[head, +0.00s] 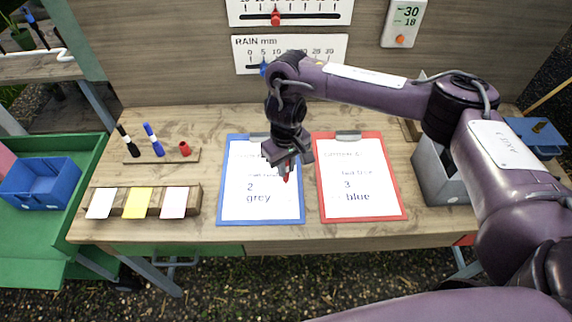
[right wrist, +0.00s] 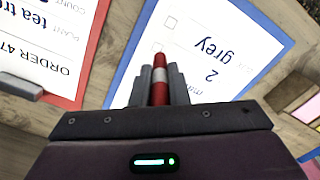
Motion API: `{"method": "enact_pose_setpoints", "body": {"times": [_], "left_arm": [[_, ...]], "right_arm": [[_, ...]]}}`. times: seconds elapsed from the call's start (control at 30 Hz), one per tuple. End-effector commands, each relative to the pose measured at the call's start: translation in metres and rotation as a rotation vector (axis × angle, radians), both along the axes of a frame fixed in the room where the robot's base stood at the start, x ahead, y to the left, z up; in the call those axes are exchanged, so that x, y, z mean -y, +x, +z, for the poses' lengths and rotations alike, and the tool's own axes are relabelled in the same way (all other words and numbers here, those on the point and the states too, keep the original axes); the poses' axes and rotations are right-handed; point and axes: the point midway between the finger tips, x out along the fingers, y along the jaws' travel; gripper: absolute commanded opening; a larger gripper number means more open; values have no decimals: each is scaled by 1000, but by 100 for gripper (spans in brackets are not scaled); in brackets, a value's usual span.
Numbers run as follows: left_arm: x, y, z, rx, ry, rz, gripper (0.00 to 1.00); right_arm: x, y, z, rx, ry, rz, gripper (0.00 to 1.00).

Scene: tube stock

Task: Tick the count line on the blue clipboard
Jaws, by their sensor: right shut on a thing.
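The blue clipboard (head: 221,205) lies on the workbench with a white sheet reading "2" and "grey". The sheet is upside down in the right wrist view (right wrist: 262,28), with an empty box beside the "grey" line. My right gripper (head: 288,163) is over the right part of this sheet, shut on a red marker (right wrist: 160,82) with a white band. Its tip points at the paper near the "2" line; I cannot tell whether it touches. My left gripper is out of view.
A red clipboard (head: 402,214) reading "3" and "blue" lies close on the right. A wooden rack (head: 135,160) holds a black marker (head: 127,140), a blue marker (head: 153,139) and a red cap (head: 184,148). Paper pads (head: 138,203) lie front left. A grey bin (head: 435,180) stands right.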

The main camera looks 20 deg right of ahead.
Motion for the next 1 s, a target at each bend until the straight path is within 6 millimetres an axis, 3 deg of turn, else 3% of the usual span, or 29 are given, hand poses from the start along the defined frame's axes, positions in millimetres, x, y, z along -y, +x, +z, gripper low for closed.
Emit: {"method": "enact_pose_setpoints", "body": {"times": [1.0], "left_arm": [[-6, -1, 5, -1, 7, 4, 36]], "right_arm": [[0, 0, -10, -1, 0, 0, 0]]}}
